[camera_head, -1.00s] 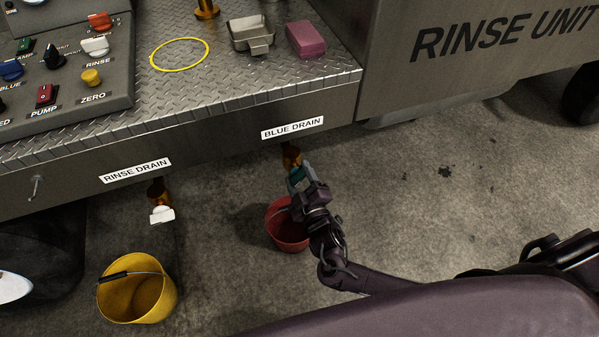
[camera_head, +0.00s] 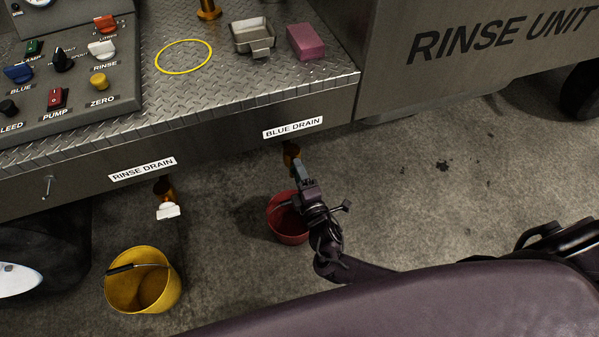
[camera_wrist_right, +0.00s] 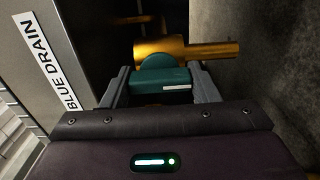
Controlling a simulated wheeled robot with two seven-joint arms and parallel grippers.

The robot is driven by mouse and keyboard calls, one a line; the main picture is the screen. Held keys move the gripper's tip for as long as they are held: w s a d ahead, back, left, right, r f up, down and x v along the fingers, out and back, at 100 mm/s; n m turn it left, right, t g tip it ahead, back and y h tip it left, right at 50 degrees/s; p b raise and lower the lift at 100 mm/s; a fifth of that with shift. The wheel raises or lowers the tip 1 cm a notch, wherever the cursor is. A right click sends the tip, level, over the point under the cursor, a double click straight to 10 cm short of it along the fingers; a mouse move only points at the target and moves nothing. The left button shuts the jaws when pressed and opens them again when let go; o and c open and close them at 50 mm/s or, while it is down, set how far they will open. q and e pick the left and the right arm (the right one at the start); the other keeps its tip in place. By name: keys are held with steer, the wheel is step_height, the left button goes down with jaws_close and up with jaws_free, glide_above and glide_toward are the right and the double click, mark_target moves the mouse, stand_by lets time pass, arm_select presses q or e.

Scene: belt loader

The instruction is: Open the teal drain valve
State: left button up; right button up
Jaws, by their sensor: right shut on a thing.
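The teal drain valve handle (camera_wrist_right: 160,82) shows in the right wrist view, in front of a brass pipe (camera_wrist_right: 190,50) beside the BLUE DRAIN label (camera_wrist_right: 50,62). My right gripper (camera_wrist_right: 160,90) is shut on the handle, one finger on each side of it. In the head view my right gripper (camera_head: 298,172) is just below the brass drain fitting (camera_head: 291,154) and hides the teal handle. It is above the red bucket (camera_head: 290,222). My left gripper is not in view.
A yellow bucket (camera_head: 146,283) stands on the floor at left, below the white rinse drain handle (camera_head: 168,211). The metal deck (camera_head: 215,85) holds a tray, a pink sponge (camera_head: 305,41) and a control panel (camera_head: 120,75). The floor at right is clear.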

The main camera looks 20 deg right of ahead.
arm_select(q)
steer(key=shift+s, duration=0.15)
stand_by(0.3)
arm_select(e)
steer(key=o, duration=1)
steer(key=shift+s, duration=0.1)
steer(key=shift+s, duration=0.35)
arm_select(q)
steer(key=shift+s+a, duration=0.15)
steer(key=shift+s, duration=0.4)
arm_select(e)
steer(key=s, duration=0.7)
steer(key=shift+d, duration=0.1)
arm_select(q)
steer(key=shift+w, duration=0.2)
